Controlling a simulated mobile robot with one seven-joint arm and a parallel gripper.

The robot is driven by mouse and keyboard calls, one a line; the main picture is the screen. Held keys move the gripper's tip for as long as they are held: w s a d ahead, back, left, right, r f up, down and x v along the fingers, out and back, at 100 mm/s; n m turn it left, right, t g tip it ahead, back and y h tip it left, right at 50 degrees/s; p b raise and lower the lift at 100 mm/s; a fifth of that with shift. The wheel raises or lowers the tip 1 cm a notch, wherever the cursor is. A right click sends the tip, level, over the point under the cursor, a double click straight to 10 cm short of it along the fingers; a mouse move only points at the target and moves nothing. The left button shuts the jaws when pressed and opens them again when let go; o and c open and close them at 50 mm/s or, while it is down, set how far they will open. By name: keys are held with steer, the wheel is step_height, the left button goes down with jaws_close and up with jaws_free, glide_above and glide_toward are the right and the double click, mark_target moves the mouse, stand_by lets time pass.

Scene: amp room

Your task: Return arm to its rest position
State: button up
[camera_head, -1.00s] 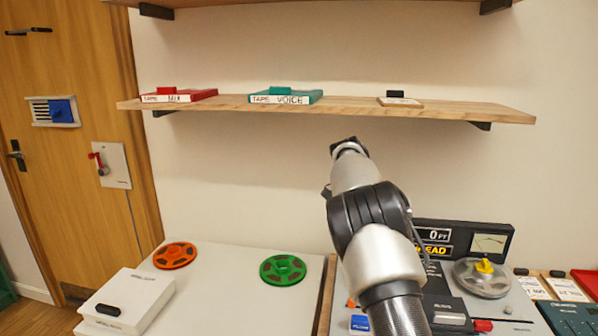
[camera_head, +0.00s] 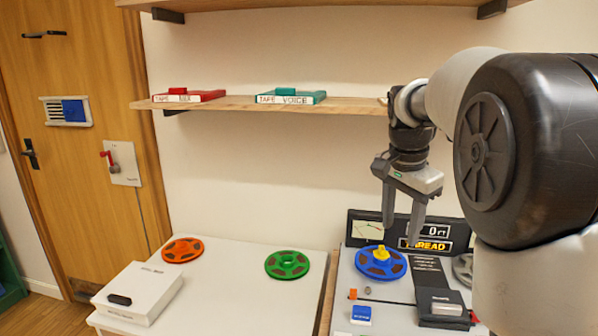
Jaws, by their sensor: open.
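My gripper (camera_head: 403,218) hangs pointing down from my arm at the right of the view. Its two fingers are apart with nothing between them. It is in front of the shelf and above the tape machine (camera_head: 398,289). A blue reel (camera_head: 380,263) with a yellow knob sits on the machine's left side, below the gripper and apart from it. My arm's large dark joint fills the right side and hides part of the machine and the shelf's right end.
A wooden shelf (camera_head: 355,104) holds a red tape box (camera_head: 189,96) and a teal tape box (camera_head: 291,97). The white table (camera_head: 225,272) carries an orange reel (camera_head: 182,250), a green reel (camera_head: 287,264) and a white box (camera_head: 137,293). A wooden door (camera_head: 70,150) stands at left.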

steer(key=s+a+f+n+t, duration=0.15)
steer(key=s+n, duration=0.25)
steer(key=s, duration=0.4)
steer(key=s+a+n+t+y, duration=0.1)
steer(key=s+a+n, duration=0.25)
steer(key=s, duration=0.55)
steer(key=s+a+f+n+t, duration=0.15)
steer(key=s+n, duration=0.25)
steer(key=s, duration=0.4)
step_height(320, 180, up, 12)
steer(key=p, duration=1.2)
steer(key=shift+s+a, duration=0.25)
steer(key=shift+d, duration=0.1)
